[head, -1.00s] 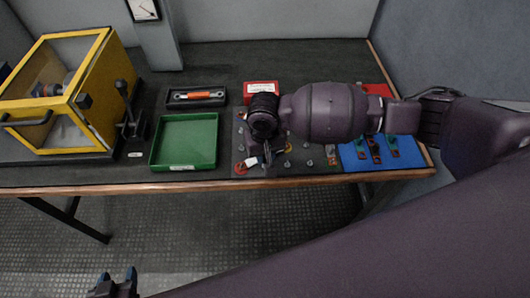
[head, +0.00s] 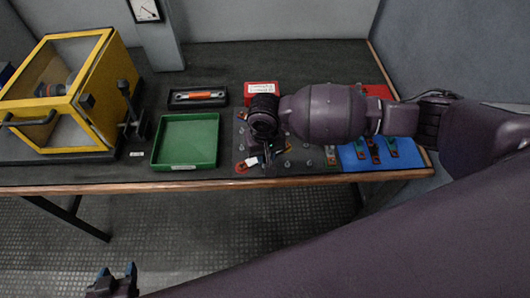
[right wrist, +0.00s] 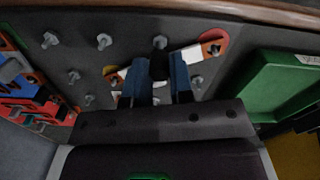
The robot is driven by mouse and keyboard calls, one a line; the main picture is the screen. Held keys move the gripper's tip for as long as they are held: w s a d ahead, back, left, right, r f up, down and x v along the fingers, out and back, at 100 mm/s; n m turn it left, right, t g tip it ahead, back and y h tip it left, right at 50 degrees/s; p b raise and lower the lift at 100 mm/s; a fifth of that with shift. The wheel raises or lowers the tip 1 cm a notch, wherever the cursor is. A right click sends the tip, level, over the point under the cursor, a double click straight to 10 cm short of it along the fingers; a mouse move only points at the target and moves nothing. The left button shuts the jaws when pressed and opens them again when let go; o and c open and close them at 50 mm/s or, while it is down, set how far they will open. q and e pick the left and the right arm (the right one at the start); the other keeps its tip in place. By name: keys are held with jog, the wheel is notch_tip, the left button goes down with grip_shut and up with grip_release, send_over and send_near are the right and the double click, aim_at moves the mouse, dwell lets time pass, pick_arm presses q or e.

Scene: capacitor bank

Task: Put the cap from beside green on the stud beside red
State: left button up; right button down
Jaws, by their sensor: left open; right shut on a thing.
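My right gripper (head: 267,157) is over the dark board (head: 300,168) near its front edge. In the right wrist view its blue fingers (right wrist: 165,68) are shut, with a small black cap (right wrist: 160,42) at their tips. A red disc (right wrist: 213,41) lies on the board beside the fingers; it also shows in the head view (head: 240,168). A white and orange bar (right wrist: 193,53) runs from the red disc to behind the fingers. Several bare metal studs (right wrist: 103,41) stand on the board. I cannot make out a green mark on the board. My left gripper (head: 117,276) is open and empty, low in front of the table.
A green tray (head: 186,166) lies left of the board; a blue mat (head: 350,160) with several coloured parts lies right of it. A yellow-framed case (head: 92,105) stands at the left. A red box (head: 262,88) and a black tool tray (head: 180,103) are behind.

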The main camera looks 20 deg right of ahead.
jog(key=shift+f, duration=1.2)
dwell(0.8)
dwell(1.0)
jog(key=c, duration=0.9)
grip_release()
